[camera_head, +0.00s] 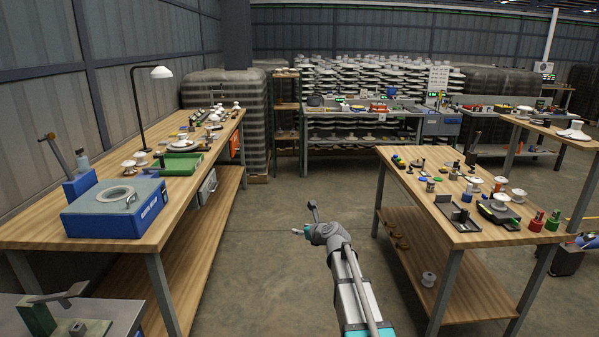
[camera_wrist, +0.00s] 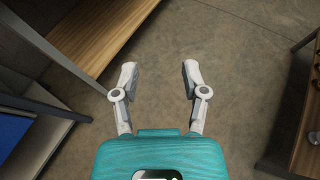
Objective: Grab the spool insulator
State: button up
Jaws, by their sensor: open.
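Other white insulator-like pieces (camera_head: 518,195) stand on that table's top, and more (camera_head: 141,157) on the left bench; at this size I cannot tell which are spools. My gripper (camera_wrist: 159,76) is open and empty in the wrist view, its two white fingers apart over bare floor. In the head view my arm reaches into the aisle between the tables, apart from the pieces. No spool shows clearly in the wrist view.
The left wooden bench (camera_head: 30,236) carries a blue box (camera_head: 115,222) and a lamp (camera_head: 140,95). The right table (camera_head: 400,172) holds several small coloured parts and dark trays. Stacked insulators (camera_head: 370,75) stand at the back. The concrete floor (camera_head: 270,215) between the tables is clear.

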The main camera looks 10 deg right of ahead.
aim_at(500, 197)
jog(key=u, duration=0.05)
jog(key=i, duration=2.8)
jog(key=z, duration=2.55)
